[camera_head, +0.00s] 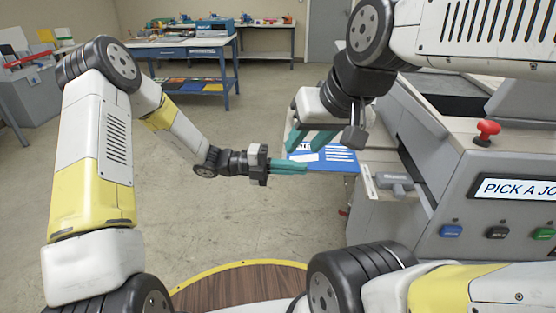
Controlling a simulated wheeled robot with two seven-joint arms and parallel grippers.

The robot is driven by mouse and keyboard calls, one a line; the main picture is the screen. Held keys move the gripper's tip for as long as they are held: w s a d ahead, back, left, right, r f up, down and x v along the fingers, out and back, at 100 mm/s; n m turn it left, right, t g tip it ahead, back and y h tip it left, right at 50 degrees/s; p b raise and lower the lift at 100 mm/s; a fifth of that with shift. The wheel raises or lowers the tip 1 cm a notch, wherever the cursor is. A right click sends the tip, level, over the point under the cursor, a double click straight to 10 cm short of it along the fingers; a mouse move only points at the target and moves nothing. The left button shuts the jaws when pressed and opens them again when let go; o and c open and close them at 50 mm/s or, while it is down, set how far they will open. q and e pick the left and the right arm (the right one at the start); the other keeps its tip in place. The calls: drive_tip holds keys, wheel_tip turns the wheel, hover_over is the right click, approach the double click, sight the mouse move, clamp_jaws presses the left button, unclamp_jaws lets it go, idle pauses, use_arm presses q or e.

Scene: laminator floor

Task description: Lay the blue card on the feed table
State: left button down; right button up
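The blue card (341,165), with white printed blocks and lines, lies roughly level over the near left part of the pale feed table (388,158) of the grey machine. I cannot tell whether its whole underside touches the table. My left gripper (300,168) reaches in from the left. Its teal fingers are close together at the card's near left edge and look shut on it. My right gripper (305,140) comes down from the upper right, just above the card's far left part. Its teal fingers are spread apart, and they hide some of the card.
A grey guide block (395,181) stands on the table right of the card. The machine carries a red stop button (487,130), coloured push buttons and a lit display (520,188). A blue workbench (190,50) stands far back. The floor left of the machine is clear.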

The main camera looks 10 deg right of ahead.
use_arm(q)
drive_tip(key=w+a, duration=0.2)
drive_tip(key=w, duration=0.1)
drive_tip(key=shift+w+f, duration=0.25)
drive_tip(key=shift+f, duration=1.65)
drive_tip(key=shift+f, duration=0.1)
drive_tip(key=c, duration=1.6)
unclamp_jaws()
drive_tip(key=shift+c, duration=0.2)
